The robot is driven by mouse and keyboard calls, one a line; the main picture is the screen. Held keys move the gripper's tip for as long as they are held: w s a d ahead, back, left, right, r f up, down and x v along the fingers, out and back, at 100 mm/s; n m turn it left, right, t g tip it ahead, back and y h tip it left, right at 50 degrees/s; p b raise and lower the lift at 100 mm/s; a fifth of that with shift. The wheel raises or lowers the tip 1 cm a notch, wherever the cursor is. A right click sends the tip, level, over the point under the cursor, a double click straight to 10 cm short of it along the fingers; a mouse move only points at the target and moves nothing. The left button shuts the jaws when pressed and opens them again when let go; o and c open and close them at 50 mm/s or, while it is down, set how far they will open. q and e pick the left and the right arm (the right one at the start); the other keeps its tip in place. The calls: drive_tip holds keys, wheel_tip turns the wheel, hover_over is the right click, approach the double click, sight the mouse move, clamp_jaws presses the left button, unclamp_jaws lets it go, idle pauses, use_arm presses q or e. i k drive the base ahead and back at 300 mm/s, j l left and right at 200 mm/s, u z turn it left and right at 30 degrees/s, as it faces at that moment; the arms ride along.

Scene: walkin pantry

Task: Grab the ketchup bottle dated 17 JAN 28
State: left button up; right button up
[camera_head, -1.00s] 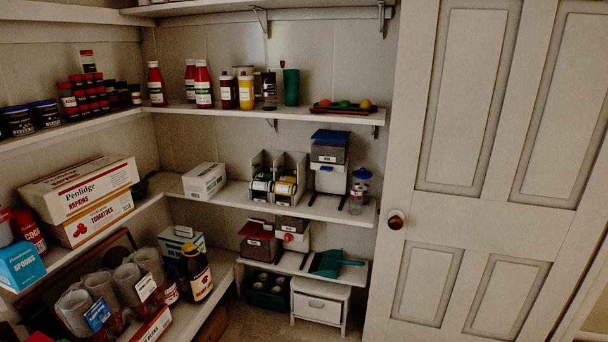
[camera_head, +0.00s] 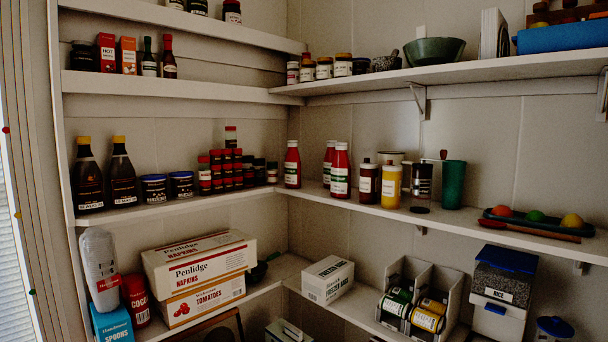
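Three red bottles with white caps that look like ketchup stand upright on the middle shelf near the corner. One ketchup bottle (camera_head: 292,165) stands alone at the left. A second ketchup bottle (camera_head: 340,171) stands in front of a third ketchup bottle (camera_head: 328,162), partly hiding it. Their labels are too small for me to read any date. Neither my left nor my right gripper is in view.
A dark sauce bottle (camera_head: 367,180) and a yellow mustard bottle (camera_head: 391,186) stand just right of the ketchup. Stacked spice jars (camera_head: 226,172) fill the corner's left side. An upper shelf (camera_head: 450,76) overhangs the bottles. A green cup (camera_head: 453,185) is further right.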

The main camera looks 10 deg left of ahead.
sight(341, 177)
drive_tip(key=i+l+u, duration=0.3)
drive_tip(key=u, duration=0.2)
drive_tip(key=i+l+u, duration=0.3)
drive_tip(key=l+u, duration=0.2)
drive_tip(key=i+l+u, duration=0.2)
drive_tip(key=l+u, duration=0.25)
